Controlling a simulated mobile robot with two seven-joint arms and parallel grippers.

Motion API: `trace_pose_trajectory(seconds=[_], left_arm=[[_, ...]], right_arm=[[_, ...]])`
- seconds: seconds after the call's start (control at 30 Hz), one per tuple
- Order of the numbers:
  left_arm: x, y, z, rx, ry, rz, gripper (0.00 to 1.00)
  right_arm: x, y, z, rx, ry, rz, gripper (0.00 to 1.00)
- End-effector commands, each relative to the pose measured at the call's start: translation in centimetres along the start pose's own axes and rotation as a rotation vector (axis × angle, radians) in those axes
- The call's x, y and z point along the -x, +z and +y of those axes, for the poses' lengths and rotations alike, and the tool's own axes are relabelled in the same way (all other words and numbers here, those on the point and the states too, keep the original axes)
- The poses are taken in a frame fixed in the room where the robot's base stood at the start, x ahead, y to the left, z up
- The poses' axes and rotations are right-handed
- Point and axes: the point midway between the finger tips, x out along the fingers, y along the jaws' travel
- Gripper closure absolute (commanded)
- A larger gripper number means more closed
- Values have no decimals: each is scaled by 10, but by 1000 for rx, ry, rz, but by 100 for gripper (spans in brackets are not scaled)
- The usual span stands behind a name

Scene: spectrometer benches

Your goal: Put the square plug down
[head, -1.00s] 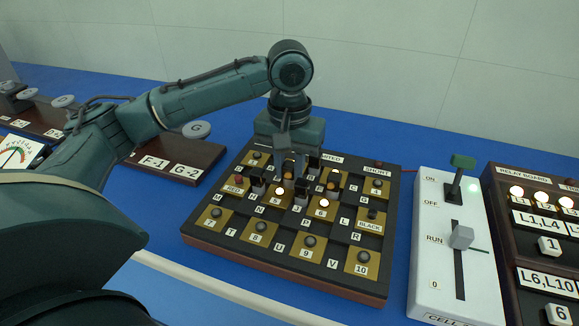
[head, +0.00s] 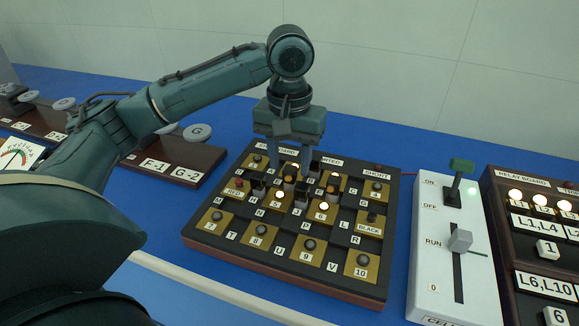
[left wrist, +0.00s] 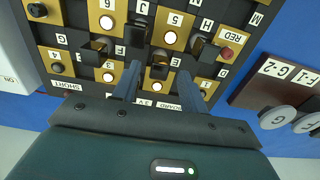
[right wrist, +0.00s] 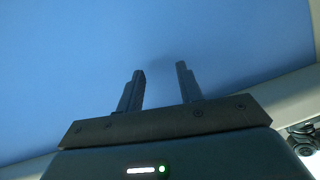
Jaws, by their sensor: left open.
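Several dark plugs stand on the checkered brass-and-black board, one of them (head: 301,197) near the lit lamps in the head view. I cannot tell by shape which is the square plug. My left gripper (head: 291,162) is above the back half of the board, jaws open and pointing down. In the left wrist view its fingers (left wrist: 158,72) are spread, and a dark plug (left wrist: 158,64) stands in the board between lamps 2 and 5, in line with the gap. My right gripper (right wrist: 160,82) is open and empty over a plain blue surface.
The board (head: 290,280) lies on the blue bench. A white switch panel (head: 430,275) and a relay board (head: 505,235) stand to its right. Wooden key blocks (head: 180,158) lie to its left.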

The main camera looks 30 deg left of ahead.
Motion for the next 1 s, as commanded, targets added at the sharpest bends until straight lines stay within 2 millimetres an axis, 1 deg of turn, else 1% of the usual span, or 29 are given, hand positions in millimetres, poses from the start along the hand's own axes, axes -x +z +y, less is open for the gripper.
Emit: trace_pose_trajectory(seconds=[0.03, 0.2, 0.23, 0.3, 0.4, 0.57, 1.0], left_arm=[[16, -1, 1, -1, 2, 4, 57], [54, -1, 1, 0, 2, 3, 57], [62, -1, 0, 0, 1, 3, 57], [73, -1, 0, 1, -1, 3, 57], [85, -1, 0, 1, -1, 2, 57], [92, 0, 0, 1, 0, -1, 57], [92, 0, 0, 0, 0, -1, 57]], right_arm=[[2, -2, -2, -3, -3, -9, 64], [-1, 4, -4, -10, -9, -50, 64], [-1, 2, -4, -6, -8, -54, 64], [-1, -1, -3, 6, -5, -56, 64], [-1, -7, -3, 21, 0, -52, 64], [0, -7, -4, 29, 1, -55, 64], [0, -5, -4, 30, 0, -58, 64]])
